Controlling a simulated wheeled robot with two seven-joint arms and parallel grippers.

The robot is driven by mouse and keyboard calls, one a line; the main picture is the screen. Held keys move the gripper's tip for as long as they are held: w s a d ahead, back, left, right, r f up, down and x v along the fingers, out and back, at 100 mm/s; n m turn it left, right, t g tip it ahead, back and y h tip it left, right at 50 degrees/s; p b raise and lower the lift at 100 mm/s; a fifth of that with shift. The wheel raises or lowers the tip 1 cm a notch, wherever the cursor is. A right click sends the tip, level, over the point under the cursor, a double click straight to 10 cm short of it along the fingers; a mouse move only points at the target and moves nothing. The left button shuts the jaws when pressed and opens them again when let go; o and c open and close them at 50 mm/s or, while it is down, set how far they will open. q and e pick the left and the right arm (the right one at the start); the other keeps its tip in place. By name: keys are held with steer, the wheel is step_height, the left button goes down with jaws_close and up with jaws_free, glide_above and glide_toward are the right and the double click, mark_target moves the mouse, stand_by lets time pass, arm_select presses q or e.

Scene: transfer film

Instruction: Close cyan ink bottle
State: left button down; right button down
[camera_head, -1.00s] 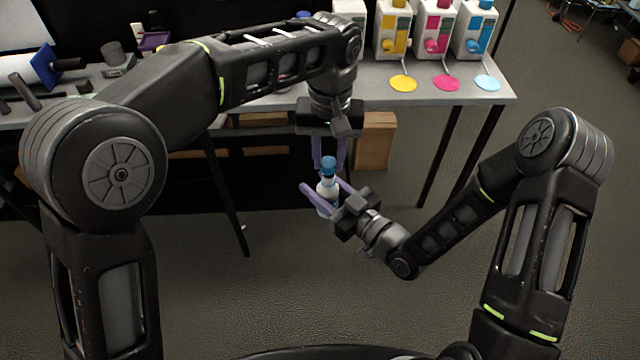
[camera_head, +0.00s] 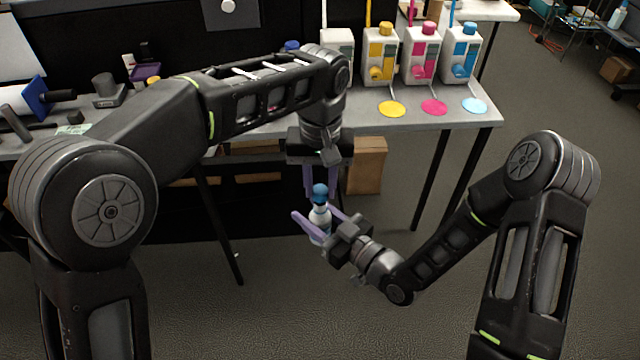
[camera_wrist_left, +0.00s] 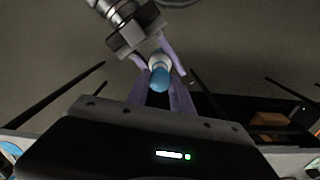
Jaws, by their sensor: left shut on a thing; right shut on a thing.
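A small white bottle (camera_head: 319,217) with a blue label and a blue cap (camera_head: 320,190) is held in the air in front of the table, leaning slightly. My right gripper (camera_head: 312,226) is shut around the bottle's body from the lower right. My left gripper (camera_head: 320,189) points down from above and is shut on the blue cap. In the left wrist view the cap (camera_wrist_left: 160,79) sits between the left gripper's purple fingers, with the white bottle (camera_wrist_left: 160,60) behind it. I cannot tell whether the cap is fully seated on the neck.
A grey table (camera_head: 420,118) stands behind the bottle. On it are white ink dispensers, including yellow (camera_head: 381,57), magenta (camera_head: 423,55) and cyan (camera_head: 461,55), with matching discs in front. A cardboard box (camera_head: 366,165) is below the table. The floor around the bottle is clear.

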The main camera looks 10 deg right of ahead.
mark_target(320, 215)
arm_select(q)
steer(key=shift+f, duration=0.1)
steer(key=shift+f, duration=0.8)
steer(key=shift+f, duration=0.55)
stand_by(0.4)
